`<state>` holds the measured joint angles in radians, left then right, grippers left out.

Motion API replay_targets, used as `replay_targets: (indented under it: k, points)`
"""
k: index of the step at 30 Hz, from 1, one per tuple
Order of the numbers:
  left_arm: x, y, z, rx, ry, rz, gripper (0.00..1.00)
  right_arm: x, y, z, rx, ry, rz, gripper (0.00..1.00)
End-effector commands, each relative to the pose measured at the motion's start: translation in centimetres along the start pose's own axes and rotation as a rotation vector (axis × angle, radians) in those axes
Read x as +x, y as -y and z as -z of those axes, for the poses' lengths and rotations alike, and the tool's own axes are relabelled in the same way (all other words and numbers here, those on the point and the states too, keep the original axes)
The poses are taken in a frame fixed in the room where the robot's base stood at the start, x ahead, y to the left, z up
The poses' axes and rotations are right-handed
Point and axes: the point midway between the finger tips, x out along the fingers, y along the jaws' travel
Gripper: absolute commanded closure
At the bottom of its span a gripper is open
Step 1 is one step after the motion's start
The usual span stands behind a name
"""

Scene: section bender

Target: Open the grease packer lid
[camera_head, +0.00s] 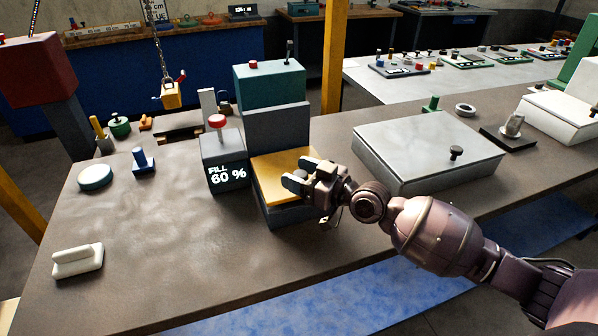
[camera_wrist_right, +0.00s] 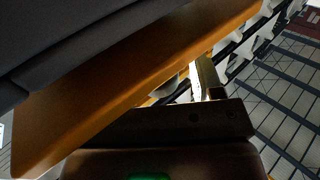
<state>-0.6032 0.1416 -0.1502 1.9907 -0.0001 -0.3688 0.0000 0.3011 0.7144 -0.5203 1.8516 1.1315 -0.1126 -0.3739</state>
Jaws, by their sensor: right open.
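The grease packer is a dark box (camera_head: 281,213) with a yellow lid (camera_head: 272,171) lying across its top. A grey block with a teal top (camera_head: 270,86) stands behind it. My right gripper (camera_head: 300,174) is open at the lid's right front part, its fingers pointing left, hiding that corner and any handle there. In the right wrist view the lid (camera_wrist_right: 110,95) is an orange slab running diagonally close to the camera, with a pale finger part (camera_wrist_right: 206,78) by its edge. Whether the fingers touch the lid is unclear. My left gripper is out of view.
A grey display block (camera_head: 224,160) with a red knob and "FILL 60 %" stands just left of the lid. A large light-grey lidded box (camera_head: 425,145) stands to the right. A white handle-like block (camera_head: 77,260) lies at front left. The tabletop (camera_head: 170,255) between is clear.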

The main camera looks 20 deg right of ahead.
Motion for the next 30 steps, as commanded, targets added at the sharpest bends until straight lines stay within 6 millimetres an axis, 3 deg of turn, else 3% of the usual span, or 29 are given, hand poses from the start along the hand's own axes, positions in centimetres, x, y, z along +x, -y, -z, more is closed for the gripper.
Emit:
replay_targets:
  k: [9,21,30]
  points:
    - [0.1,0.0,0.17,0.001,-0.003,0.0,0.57,0.19,0.03,0.0,0.0,0.0,0.001,0.41]
    - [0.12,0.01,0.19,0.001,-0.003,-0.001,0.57,0.17,0.01,0.01,0.0,0.0,0.0,1.0]
    - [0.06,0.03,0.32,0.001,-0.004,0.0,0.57,0.68,-0.41,0.36,0.009,0.012,0.0,1.0]
